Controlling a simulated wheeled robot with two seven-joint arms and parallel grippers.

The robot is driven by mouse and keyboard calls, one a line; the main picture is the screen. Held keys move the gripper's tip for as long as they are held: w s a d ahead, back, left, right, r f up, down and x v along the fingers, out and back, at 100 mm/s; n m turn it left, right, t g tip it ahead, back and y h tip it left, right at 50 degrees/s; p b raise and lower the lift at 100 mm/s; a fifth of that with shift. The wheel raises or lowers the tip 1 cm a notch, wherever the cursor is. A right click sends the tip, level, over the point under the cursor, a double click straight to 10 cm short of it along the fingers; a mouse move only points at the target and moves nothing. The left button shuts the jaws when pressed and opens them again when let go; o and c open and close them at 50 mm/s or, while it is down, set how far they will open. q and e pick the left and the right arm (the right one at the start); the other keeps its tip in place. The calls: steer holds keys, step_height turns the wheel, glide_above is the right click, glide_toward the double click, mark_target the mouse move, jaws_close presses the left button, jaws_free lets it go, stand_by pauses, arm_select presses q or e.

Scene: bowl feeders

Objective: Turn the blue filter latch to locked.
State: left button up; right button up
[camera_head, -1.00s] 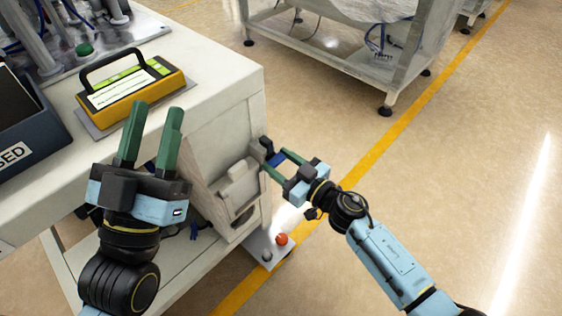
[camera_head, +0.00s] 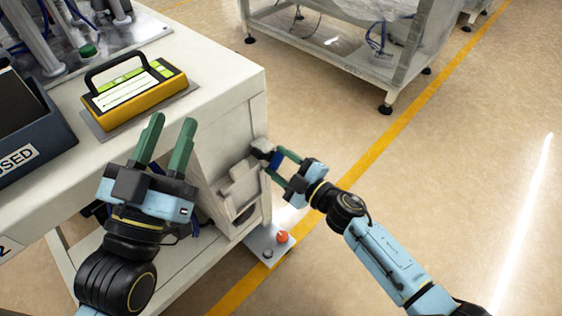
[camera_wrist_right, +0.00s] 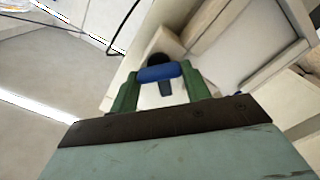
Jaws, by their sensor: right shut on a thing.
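The blue filter latch (camera_head: 276,160) is on a grey fitting at the side of the white machine cabinet (camera_head: 255,115). My right gripper (camera_head: 279,163) comes from the right and has its green fingers on either side of the latch. In the right wrist view the latch (camera_wrist_right: 159,73) lies between the two fingertips (camera_wrist_right: 160,78), gripped by them. A dark round part shows just behind it. The latch's exact angle is hard to read. My left gripper (camera_head: 167,142) is open and empty, in front of the cabinet's near side.
A yellow handled device (camera_head: 138,97) stands on the cabinet top, with a dark blue bin (camera_head: 35,130) to its left. A low plate with a red button (camera_head: 282,237) is below the latch.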

steer(key=shift+f+n, duration=0.1)
steer(key=shift+n, duration=0.9)
steer(key=n, duration=0.2)
steer(key=shift+n, duration=0.3)
steer(key=n+b, duration=0.1)
steer(key=n, duration=0.2)
steer(key=shift+f, duration=0.1)
arm_select(q)
steer(key=shift+s+r+t+h, duration=0.3)
steer(key=shift+s+r+t, duration=0.25)
steer(key=shift+r+t, duration=0.35)
arm_select(e)
steer(key=shift+n, duration=0.4)
arm_select(q)
steer(key=shift+r, duration=0.1)
arm_select(e)
steer(key=shift+o, duration=0.2)
steer(key=o, duration=1)
steer(key=shift+c, duration=0.2)
steer(key=shift+s, duration=0.1)
